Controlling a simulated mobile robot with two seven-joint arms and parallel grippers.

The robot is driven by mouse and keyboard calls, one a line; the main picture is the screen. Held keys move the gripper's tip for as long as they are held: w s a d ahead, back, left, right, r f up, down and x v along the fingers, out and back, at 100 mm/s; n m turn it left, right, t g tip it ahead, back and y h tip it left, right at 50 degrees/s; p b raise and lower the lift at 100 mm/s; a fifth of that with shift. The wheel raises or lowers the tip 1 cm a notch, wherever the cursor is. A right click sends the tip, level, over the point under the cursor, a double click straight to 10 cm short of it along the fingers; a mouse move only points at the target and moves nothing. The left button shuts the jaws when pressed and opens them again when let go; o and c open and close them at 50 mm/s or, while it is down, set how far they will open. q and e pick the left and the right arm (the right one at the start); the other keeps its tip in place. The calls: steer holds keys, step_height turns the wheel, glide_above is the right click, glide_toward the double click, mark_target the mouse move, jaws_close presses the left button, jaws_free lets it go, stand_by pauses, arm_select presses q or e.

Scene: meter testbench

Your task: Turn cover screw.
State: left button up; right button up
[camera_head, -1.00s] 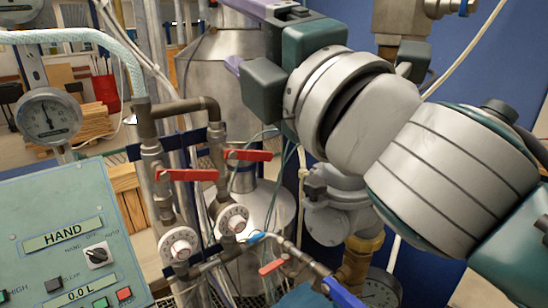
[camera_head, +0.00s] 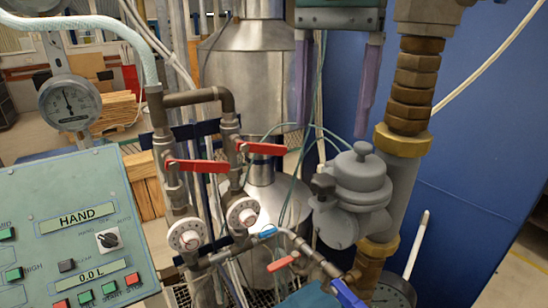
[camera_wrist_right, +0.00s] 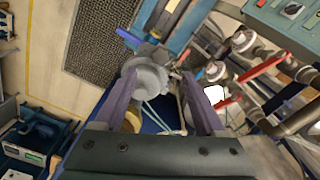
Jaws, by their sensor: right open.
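The grey metal meter (camera_head: 350,200) sits on the brass-fitted pipe right of centre in the head view. It has a round knob (camera_head: 362,149) on its top cover and a dark knob (camera_head: 322,186) on its left side; I cannot tell which is the cover screw. My right gripper (camera_head: 333,124) hangs above the meter, purple fingers pointing down, open and empty. In the right wrist view, the meter (camera_wrist_right: 146,84) shows between and beyond the spread fingers of the right gripper (camera_wrist_right: 157,78), apparently untouched. My left gripper is not in view.
Two red-handled valves (camera_head: 197,166) and white dials (camera_head: 241,214) stand left of the meter. A control panel (camera_head: 75,225) is at the lower left. A thick brass-fitted pipe (camera_head: 411,85) rises close right of my right gripper. A blue wall (camera_head: 485,150) lies behind.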

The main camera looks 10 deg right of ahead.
mark_target(324, 179)
step_height(324, 179, down, 8)
steer(key=b, duration=0.4)
jaws_close()
stand_by(0.4)
